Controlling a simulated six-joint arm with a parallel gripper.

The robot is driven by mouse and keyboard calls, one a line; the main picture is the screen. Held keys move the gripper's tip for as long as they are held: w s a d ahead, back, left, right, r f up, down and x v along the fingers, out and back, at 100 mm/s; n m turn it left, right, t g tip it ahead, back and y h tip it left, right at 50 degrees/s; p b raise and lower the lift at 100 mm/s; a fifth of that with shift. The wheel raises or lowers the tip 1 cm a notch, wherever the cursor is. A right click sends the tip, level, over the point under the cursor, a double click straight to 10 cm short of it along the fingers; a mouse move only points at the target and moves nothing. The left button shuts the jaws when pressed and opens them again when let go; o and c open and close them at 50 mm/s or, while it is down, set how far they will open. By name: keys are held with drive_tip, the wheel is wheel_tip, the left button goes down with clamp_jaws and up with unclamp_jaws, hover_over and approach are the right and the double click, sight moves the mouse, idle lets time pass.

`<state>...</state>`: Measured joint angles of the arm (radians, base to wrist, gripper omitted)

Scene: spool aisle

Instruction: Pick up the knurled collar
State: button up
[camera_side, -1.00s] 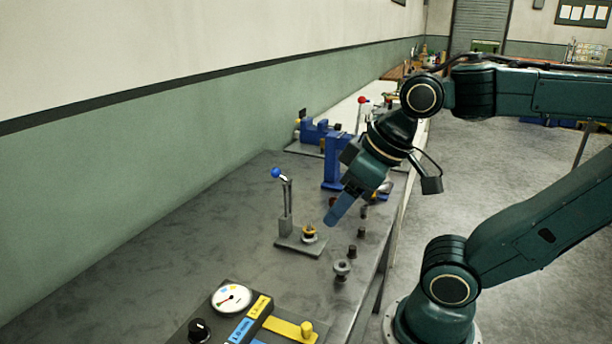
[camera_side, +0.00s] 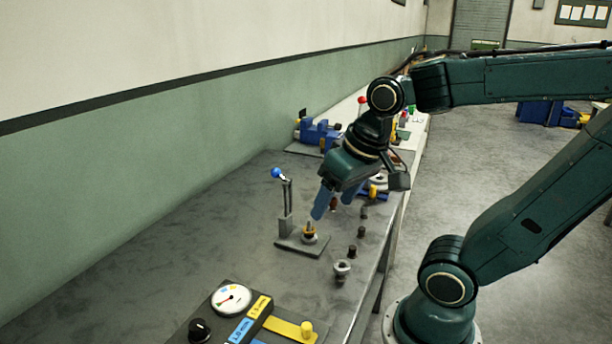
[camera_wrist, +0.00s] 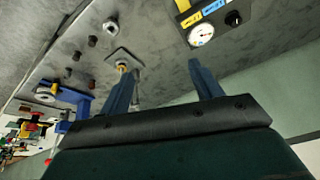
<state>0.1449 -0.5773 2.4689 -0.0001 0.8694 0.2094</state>
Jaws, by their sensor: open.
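A small grey ring-shaped piece, which looks like the knurled collar (camera_side: 342,267), sits on the bench near its right edge. It also shows at the top of the wrist view (camera_wrist: 110,23). My gripper (camera_side: 334,206) is open and empty, with its two blue fingers apart and pointing down. It is above the bench, beyond the collar and close to the lever fixture. In the wrist view the open fingers (camera_wrist: 163,70) have bare bench between their tips. The collar lies outside the fingers there. Its knurling is too small to make out.
The lever fixture (camera_side: 285,225) with a blue ball stands left of my gripper, with a yellow-and-dark piece (camera_side: 309,233) on its base. Dark knobs (camera_side: 352,251) stand beyond the collar. A gauge panel (camera_side: 232,298) is in front; a blue vise (camera_side: 320,133) is behind.

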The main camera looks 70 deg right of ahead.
drive_tip(key=w+d+f+m+g, duration=0.25)
drive_tip(key=d+f+m, duration=0.25)
drive_tip(key=d+m, duration=0.25)
drive_tip(key=m+g, duration=0.2)
drive_tip(key=m, duration=0.5)
hover_over(346, 271)
drive_tip(key=w+d, duration=0.1)
drive_tip(key=d, duration=0.1)
drive_tip(key=shift+n+y, duration=0.25)
drive_tip(key=shift+y, duration=0.05)
drive_tip(key=shift+w+d+f, duration=0.1)
drive_tip(key=shift+f, duration=3.45)
drive_tip(key=shift+w+f, duration=0.1)
drive_tip(key=shift+f, duration=3.45)
drive_tip(key=shift+f, duration=0.15)
drive_tip(key=shift+w+f, duration=0.1)
drive_tip(key=shift+f, duration=2.35)
drive_tip(key=c, duration=1)
